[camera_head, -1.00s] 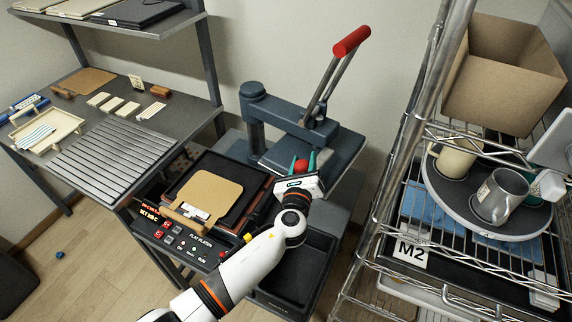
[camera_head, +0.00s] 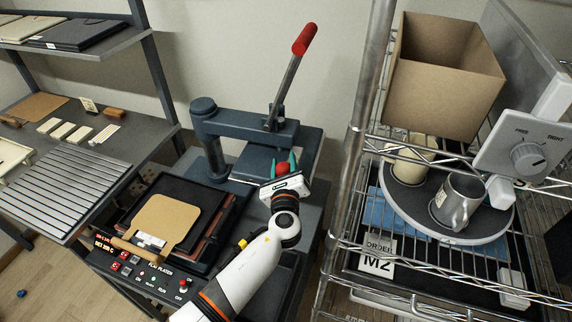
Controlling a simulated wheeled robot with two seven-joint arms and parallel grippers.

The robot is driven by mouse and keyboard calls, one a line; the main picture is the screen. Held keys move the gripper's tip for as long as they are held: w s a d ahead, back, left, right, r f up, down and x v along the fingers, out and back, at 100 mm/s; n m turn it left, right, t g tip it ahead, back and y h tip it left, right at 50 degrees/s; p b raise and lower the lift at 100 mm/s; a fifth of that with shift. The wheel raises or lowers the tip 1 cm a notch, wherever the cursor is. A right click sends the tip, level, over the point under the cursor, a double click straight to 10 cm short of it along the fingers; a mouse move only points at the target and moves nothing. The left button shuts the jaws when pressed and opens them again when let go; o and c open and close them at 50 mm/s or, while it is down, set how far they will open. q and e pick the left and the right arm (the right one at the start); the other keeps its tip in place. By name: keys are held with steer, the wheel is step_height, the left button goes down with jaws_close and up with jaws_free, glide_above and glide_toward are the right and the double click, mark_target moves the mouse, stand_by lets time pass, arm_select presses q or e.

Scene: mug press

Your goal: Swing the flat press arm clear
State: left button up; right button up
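The flat press (camera_head: 209,128) has a dark blue-grey post, and its swing arm (camera_head: 248,128) reaches out to the right from it. The arm's heavy head (camera_head: 302,146) hangs right of the lower platen area, and a lever with a red grip (camera_head: 304,40) rises from it. A red ball knob (camera_head: 282,169) sits at the head's front. My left gripper (camera_head: 283,166) has its green fingertips on both sides of this knob and appears shut on it. My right gripper is not in view.
A tan board (camera_head: 165,222) lies on the uncovered lower platen, above the control panel (camera_head: 150,275). A wire rack (camera_head: 345,190) stands close on the right, with mugs on a round grey tray (camera_head: 415,216) and a cardboard box (camera_head: 440,85). A ribbed rack (camera_head: 60,180) is at left.

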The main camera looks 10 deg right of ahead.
arm_select(q)
steer(key=shift+o, duration=1.4)
steer(key=shift+w+a+r, duration=0.3)
steer(key=shift+a+r, duration=0.05)
steer(key=shift+a, duration=0.05)
steer(key=shift+o, duration=0.7)
steer(key=shift+a+f, duration=0.15)
steer(key=shift+f, duration=0.05)
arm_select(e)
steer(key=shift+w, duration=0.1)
arm_select(q)
steer(key=shift+f, duration=0.1)
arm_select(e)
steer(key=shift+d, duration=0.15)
arm_select(q)
steer(key=shift+s+d, duration=0.1)
steer(key=shift+d, duration=0.15)
steer(key=shift+s+f, duration=0.1)
steer(key=shift+s, duration=0.3)
steer(key=s+a+b, duration=0.1)
steer(key=s, duration=1)
steer(key=shift+a, duration=0.25)
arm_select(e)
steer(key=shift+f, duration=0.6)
